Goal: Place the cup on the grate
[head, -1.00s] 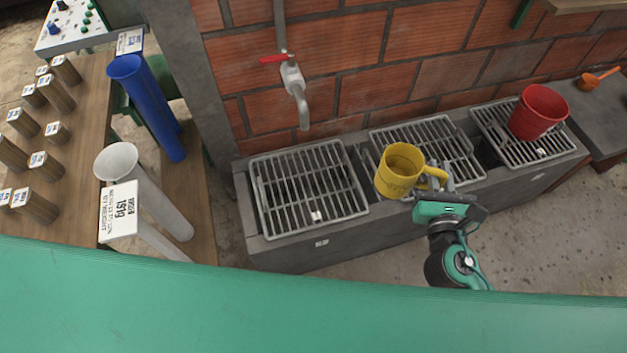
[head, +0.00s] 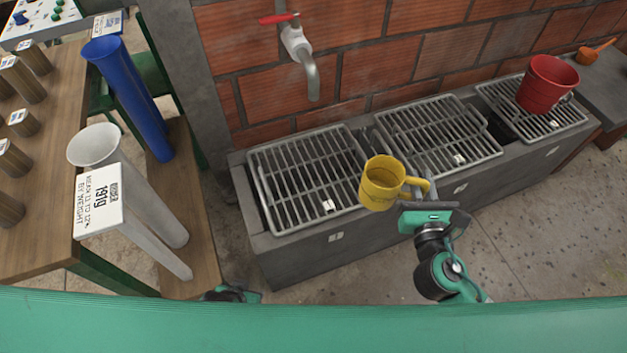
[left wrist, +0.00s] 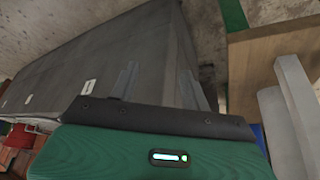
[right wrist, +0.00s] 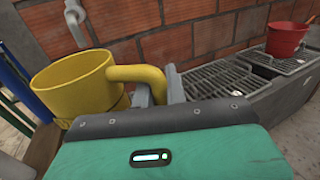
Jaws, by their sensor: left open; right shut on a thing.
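The yellow cup (head: 379,183) is upright, held by its handle in my right gripper (head: 421,191). In the head view it shows over the front edge of the trough, between the left grate (head: 300,180) and the middle grate (head: 436,135). The cup (right wrist: 72,85) and its handle, with the right fingers (right wrist: 158,92) at it, fill the left of the right wrist view. A right grate (head: 561,118) lies farther along. My left gripper (head: 232,294) shows only partly at the bottom of the head view; its fingers are hidden there.
A red bucket (head: 546,84) stands on the right grate. A tap (head: 299,45) with a red handle hangs above the left grate. A blue tube (head: 128,98) and white funnel tube (head: 140,195) stand at left. The left and middle grates are clear.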

